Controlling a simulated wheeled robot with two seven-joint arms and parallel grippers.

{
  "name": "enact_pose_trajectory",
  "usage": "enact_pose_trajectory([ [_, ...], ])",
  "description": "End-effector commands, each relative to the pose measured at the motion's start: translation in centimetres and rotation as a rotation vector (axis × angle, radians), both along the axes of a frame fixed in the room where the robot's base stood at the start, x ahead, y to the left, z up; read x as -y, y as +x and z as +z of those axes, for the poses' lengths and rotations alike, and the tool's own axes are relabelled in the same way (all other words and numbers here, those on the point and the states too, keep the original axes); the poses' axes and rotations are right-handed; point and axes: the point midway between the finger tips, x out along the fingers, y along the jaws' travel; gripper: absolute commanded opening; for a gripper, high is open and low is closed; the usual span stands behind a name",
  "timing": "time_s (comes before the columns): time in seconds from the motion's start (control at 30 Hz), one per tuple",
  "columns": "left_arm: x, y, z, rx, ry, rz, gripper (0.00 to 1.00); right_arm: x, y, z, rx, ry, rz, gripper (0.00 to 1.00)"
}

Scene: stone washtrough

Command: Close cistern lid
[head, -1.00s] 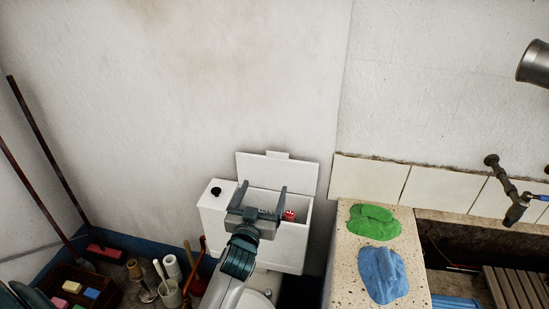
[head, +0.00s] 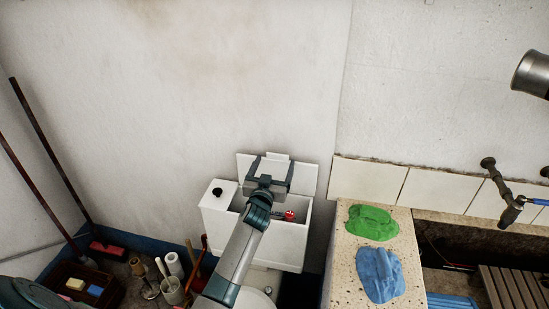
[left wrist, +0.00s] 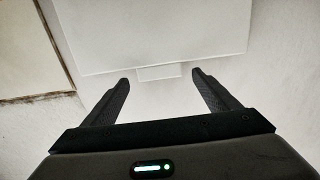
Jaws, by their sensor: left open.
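The white cistern (head: 258,235) stands against the wall with its top open. A red float (head: 290,215) shows inside it. The cistern lid (head: 306,176) is raised and stands upright at the back; it also shows in the left wrist view (left wrist: 150,32). A small tab (left wrist: 158,72) sticks out from the middle of its edge. My left gripper (head: 272,161) is open and empty in front of the lid, near its top edge. In the left wrist view its fingertips (left wrist: 161,78) lie on either side of the tab, and contact cannot be told. My right gripper is out of view.
A stone counter (head: 343,275) with green (head: 372,222) and blue (head: 380,273) cloths stands right of the cistern. A tap (head: 510,207) is over the trough.

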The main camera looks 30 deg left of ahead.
Motion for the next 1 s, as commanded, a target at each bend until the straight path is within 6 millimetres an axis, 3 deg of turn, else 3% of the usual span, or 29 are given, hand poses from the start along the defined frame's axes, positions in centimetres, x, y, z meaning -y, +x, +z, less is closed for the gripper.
enact_pose_trajectory([
  [0.3, -0.8, 2.7, 0.0, 0.000, 0.000, 0.002, 0.81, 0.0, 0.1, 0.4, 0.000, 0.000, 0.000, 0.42],
  [0.67, -0.8, 3.0, 0.0, 0.000, 0.000, 0.001, 0.81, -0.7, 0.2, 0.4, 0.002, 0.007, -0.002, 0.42],
  [0.73, -0.8, 3.0, 0.0, 0.000, 0.000, 0.001, 0.72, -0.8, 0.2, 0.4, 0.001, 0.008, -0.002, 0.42],
  [0.93, -0.8, 3.0, 0.0, 0.000, 0.000, 0.001, 0.24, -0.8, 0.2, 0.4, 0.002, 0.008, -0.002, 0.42],
  [1.0, -0.9, 3.0, 0.0, 0.000, 0.001, 0.001, 0.22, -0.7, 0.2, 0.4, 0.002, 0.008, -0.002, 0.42],
])
